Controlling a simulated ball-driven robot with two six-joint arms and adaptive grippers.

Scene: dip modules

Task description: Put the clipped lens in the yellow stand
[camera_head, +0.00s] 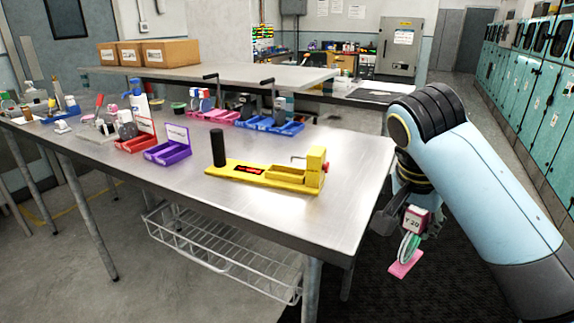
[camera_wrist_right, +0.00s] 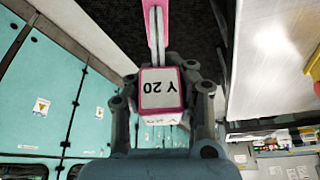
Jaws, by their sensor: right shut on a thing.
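In the right wrist view the block (camera_wrist_right: 160,90) sits between the fingers. The yellow stand (camera_head: 240,173) lies on the table, left of this gripper. It has a black post at its left, a shallow tray and a raised yellow block at its right. My left gripper is out of view.
Purple (camera_head: 167,152), red (camera_head: 134,143), blue (camera_head: 270,127) and pink (camera_head: 207,116) trays stand behind and left of the stand. Bare tabletop (camera_head: 345,160) lies right of the stand, up to the table's edge. Teal cabinets (camera_head: 545,95) line the right wall.

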